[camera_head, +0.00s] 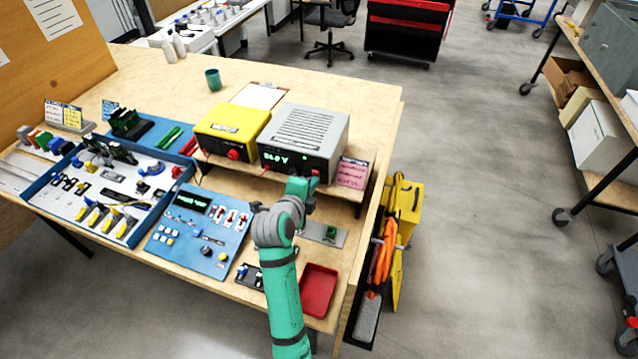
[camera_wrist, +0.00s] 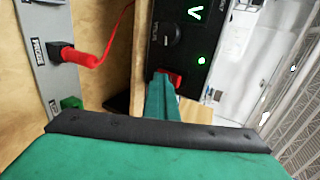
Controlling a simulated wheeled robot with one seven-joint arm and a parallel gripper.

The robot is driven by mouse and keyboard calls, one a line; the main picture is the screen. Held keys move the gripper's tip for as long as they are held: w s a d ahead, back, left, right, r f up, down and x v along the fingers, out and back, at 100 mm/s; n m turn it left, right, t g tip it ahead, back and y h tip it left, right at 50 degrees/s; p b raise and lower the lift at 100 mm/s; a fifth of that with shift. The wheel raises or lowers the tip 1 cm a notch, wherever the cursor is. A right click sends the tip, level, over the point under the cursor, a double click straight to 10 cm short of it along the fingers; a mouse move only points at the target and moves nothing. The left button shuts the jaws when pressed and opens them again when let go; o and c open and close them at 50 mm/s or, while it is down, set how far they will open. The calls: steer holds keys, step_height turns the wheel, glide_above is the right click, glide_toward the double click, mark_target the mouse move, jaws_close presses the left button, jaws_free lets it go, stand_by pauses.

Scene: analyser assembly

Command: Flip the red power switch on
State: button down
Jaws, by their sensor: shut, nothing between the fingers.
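The grey power supply (camera_head: 305,135) stands on the low wooden shelf with its front panel facing me; its green display is lit. In the wrist view its black front panel (camera_wrist: 190,40) shows a knob, part of the lit display and a lit green light. The red power switch (camera_wrist: 175,77) sits low on that panel, partly hidden by my fingertips. My gripper (camera_wrist: 161,82) is shut and empty, its tips right at the switch; I cannot tell if they touch. In the head view my gripper (camera_head: 303,187) is in front of the panel's lower right.
A yellow unit (camera_head: 232,127) stands left of the grey one. A pink note (camera_head: 352,172) is on the right of the shelf. A red tray (camera_head: 318,290) and a blue control panel (camera_head: 196,235) lie in front. A red plug (camera_wrist: 80,56) sticks out from a grey plate.

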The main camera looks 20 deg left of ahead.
steer(key=shift+a+r, duration=0.2)
steer(key=shift+r, duration=0.75)
steer(key=shift+d, duration=0.15)
steer(key=v, duration=1.3)
steer(key=shift+s, duration=0.35)
steer(key=shift+w, duration=0.1)
steer(key=shift+a, duration=0.25)
